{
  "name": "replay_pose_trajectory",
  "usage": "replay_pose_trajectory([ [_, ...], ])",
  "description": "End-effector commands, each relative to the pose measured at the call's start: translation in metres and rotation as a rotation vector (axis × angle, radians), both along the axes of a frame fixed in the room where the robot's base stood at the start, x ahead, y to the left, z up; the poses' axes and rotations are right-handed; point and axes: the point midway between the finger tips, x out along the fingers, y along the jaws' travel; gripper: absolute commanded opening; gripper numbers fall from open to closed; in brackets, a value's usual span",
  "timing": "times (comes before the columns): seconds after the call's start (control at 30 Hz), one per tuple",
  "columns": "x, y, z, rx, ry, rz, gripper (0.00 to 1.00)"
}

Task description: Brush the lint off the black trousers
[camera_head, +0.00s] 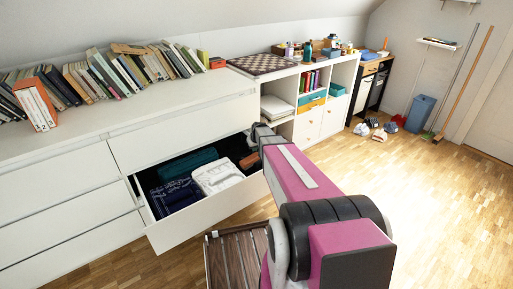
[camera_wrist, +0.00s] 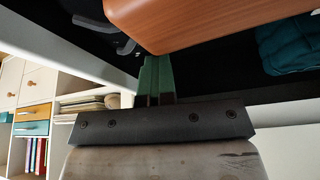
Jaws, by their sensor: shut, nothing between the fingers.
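An open white drawer (camera_head: 205,217) holds folded clothes. Black cloth (camera_head: 236,146), perhaps the black trousers, shows at its right end; a dark surface also fills the wrist view behind the fingers (camera_wrist: 215,75). A smooth reddish-brown wooden block (camera_wrist: 190,22), perhaps a brush, is at the top of the wrist view; its bristles are not seen. My gripper (camera_wrist: 156,64) is shut and empty, its green fingertips close beside or under the block; I cannot tell if they touch. In the head view my arm hides most of the gripper.
Teal (camera_head: 188,164), navy (camera_head: 176,195) and white (camera_head: 216,176) folded clothes lie in the drawer. Books (camera_head: 110,72) line the dresser top. A shelf unit (camera_head: 312,112) stands right of the drawer. A slatted wooden item (camera_head: 236,262) is below my arm.

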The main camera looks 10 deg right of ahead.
Motion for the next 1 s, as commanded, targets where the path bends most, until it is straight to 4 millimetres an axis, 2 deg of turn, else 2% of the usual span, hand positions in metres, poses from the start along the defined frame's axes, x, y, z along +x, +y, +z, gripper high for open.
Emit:
replay_pose_trajectory([
  [0.13, -0.005, 0.010, -0.001, 0.000, 0.000, 0.001, 0.00],
  [0.43, -0.008, 0.019, -0.001, 0.000, 0.000, 0.000, 0.00],
  [0.8, -0.019, 0.045, -0.003, 0.001, 0.000, 0.000, 0.00],
  [1.0, -0.021, 0.050, -0.003, 0.000, 0.000, 0.000, 0.00],
])
